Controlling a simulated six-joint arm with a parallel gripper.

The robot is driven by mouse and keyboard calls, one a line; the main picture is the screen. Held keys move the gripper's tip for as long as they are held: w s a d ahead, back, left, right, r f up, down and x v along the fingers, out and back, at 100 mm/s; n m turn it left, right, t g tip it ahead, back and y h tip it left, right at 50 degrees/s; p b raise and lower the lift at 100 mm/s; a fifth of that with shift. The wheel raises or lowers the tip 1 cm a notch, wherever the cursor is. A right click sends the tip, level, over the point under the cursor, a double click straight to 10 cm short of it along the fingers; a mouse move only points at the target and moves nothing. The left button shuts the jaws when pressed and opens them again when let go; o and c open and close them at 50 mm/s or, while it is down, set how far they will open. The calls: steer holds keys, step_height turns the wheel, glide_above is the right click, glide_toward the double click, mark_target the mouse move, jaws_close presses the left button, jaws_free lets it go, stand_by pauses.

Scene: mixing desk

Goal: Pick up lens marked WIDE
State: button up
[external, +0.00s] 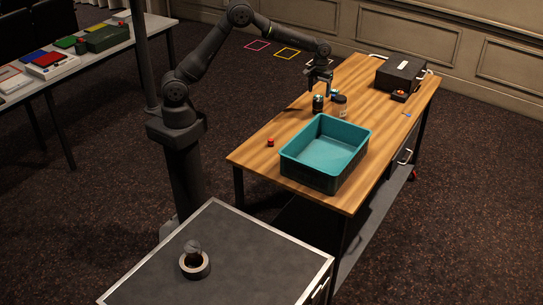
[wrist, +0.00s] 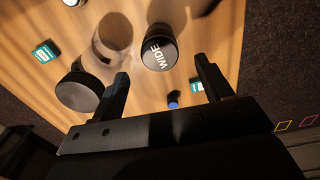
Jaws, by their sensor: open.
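The lens marked WIDE (wrist: 158,54) is a dark cylinder with white lettering on its top. In the wrist view it stands on the wooden desk, ahead of and between the two fingers of my gripper (wrist: 163,72). The fingers are apart and nothing is held between them. In the external view my gripper (external: 320,86) points down over the desk, above a small group of dark cylinders. The lettering cannot be read there, so I cannot tell which one is WIDE.
A dark round item (wrist: 80,92) stands close by the left finger. A clear jar (wrist: 112,34), teal boxes (wrist: 45,52) and a small blue item (wrist: 173,100) are near. A teal bin (external: 325,150) stands on the desk (external: 262,158), with a black case (external: 400,73) at its far end.

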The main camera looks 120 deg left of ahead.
mark_target(318, 106)
step_height(318, 106, down, 9)
steer(key=shift+f, duration=0.1)
steer(key=c, duration=1.3)
